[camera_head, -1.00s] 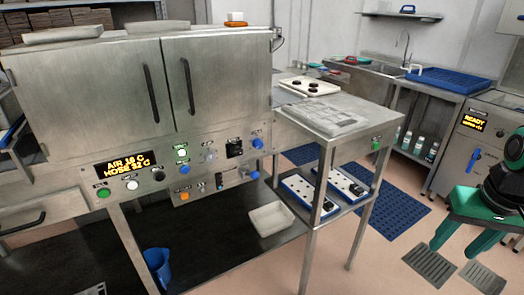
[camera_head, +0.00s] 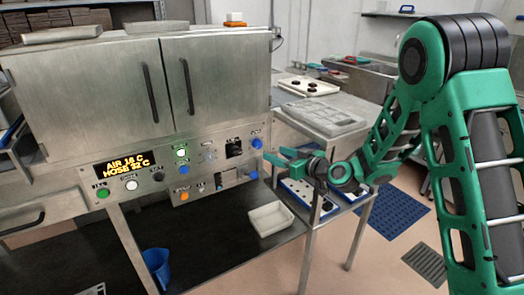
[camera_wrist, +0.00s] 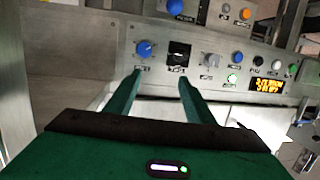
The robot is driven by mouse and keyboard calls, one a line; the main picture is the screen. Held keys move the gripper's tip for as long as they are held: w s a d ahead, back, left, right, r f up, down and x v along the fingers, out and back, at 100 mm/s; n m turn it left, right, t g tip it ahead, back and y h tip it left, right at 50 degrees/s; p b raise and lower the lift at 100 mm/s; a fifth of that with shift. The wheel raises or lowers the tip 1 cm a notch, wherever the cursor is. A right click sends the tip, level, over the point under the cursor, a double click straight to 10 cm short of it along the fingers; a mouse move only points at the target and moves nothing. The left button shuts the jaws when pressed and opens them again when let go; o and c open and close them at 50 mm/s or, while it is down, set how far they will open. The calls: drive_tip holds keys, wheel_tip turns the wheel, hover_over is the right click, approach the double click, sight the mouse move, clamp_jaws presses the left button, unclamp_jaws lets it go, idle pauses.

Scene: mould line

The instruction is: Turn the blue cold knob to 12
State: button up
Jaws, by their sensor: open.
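Two blue knobs are on the steel control panel. One (camera_head: 257,143) is at the right end of the upper row; it also shows ahead of my fingers in the wrist view (camera_wrist: 145,48). The other (camera_head: 253,174) is on the lower box and shows at the top of the wrist view (camera_wrist: 175,7). Their labels are too small to read, so I cannot tell which is the cold one. My gripper (camera_head: 273,155) is open and empty, just right of the panel, apart from both knobs. In the wrist view its fingertips (camera_wrist: 160,80) point at the panel.
A black switch (camera_wrist: 179,54) sits beside the upper blue knob. The amber display (camera_head: 124,165) reads AIR 16 C, HOSE 32 C. A steel side table (camera_head: 330,128) stands close to my arm. A white tray (camera_head: 289,214) lies on the shelf below.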

sight(260, 146)
drive_tip(key=shift+w+a+f+m+t+h, duration=0.2)
drive_tip(key=shift+w+a+f+t, duration=0.6)
drive_tip(key=shift+w, duration=1.4)
drive_tip(key=shift+w+a+f+m+t+h, duration=0.1)
drive_tip(key=shift+w+a+f+m+t, duration=0.25)
drive_tip(key=shift+w+a+f, duration=1.35)
drive_tip(key=shift+w+a+f+m+t+h, duration=0.2)
drive_tip(key=shift+w+a+t, duration=0.5)
drive_tip(key=shift+w, duration=2)
drive_tip(key=shift+a, duration=0.1)
drive_tip(key=shift+c, duration=0.4)
drive_tip(key=c, duration=1)
drive_tip(key=shift+d, duration=0.2)
drive_tip(key=shift+a, duration=0.15)
drive_tip(key=shift+m, duration=0.25)
